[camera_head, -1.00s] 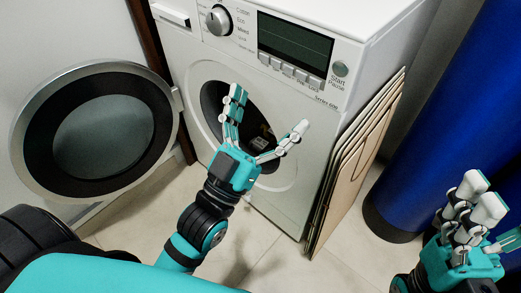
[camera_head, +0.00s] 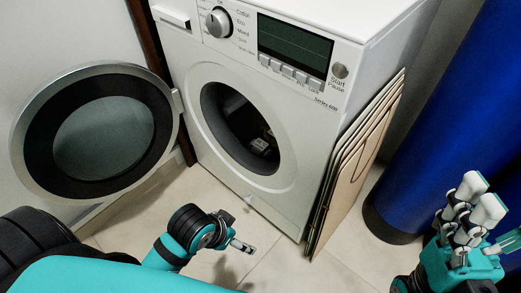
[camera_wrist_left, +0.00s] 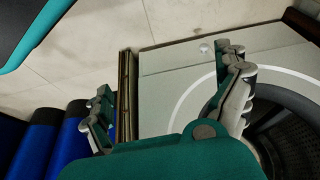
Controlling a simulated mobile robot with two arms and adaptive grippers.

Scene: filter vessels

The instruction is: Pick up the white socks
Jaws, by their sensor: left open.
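No white socks can be clearly made out. In the head view, a small pale and brownish patch (camera_head: 262,143) lies inside the dark drum of the washing machine (camera_head: 300,185); I cannot tell what it is. My left gripper (camera_head: 238,238) is low over the floor in front of the machine, below the drum opening, and mostly turned out of sight. In the left wrist view its fingers are spread apart and empty (camera_wrist_left: 164,72), with the machine front beyond them. My right gripper (camera_head: 482,212) is at the lower right, empty, its fingers apart, away from the machine.
The round machine door (camera_head: 30,145) stands open at the left. Thin folded boards (camera_head: 350,165) lean against the machine's right side. A large blue cylinder (camera_head: 425,130) stands at the right. The tiled floor (camera_head: 280,265) before the machine is clear.

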